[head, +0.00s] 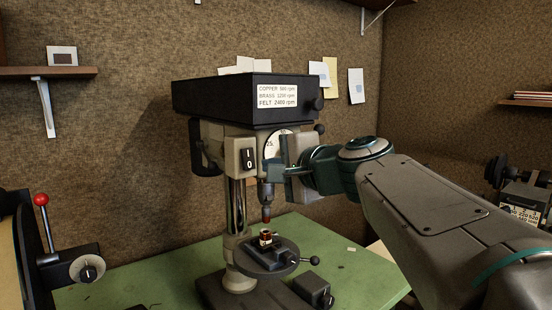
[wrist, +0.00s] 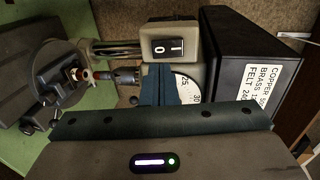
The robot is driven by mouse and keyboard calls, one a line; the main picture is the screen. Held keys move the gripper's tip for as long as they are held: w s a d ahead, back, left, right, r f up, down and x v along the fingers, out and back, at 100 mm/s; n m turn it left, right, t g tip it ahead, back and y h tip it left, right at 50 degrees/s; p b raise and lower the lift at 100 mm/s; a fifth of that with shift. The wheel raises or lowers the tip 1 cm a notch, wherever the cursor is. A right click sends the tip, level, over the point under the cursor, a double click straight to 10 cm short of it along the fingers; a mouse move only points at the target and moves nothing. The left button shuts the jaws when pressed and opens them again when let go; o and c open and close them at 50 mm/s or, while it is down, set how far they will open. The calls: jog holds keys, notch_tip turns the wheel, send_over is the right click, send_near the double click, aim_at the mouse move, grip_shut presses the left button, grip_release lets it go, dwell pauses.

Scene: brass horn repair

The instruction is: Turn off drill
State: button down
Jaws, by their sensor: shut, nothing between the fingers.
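The drill is a bench drill press with a black top housing (head: 235,97) and a beige body. Its black rocker switch (head: 248,158), marked I and 0, is on the front left of the body. The switch also shows in the wrist view (wrist: 166,47), turned sideways. I cannot tell which side is pressed in. My gripper (head: 272,170) is in front of the drill, to the right of the switch and beside the chuck. In the wrist view its closed, empty fingers (wrist: 158,70) point toward the switch, and a gap or contact cannot be judged.
A small round work table (head: 268,262) with a small part on it is below the chuck. The drill stands on a green bench (head: 150,270). A lever with a red knob (head: 41,200) is at left. A dial (head: 277,142) sits right of the switch, partly behind my gripper.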

aim_at(250, 165)
jog(key=p+x, duration=0.1)
jog(key=x, duration=0.4)
jog(key=shift+w+a, duration=0.25)
jog(key=shift+f, duration=0.1)
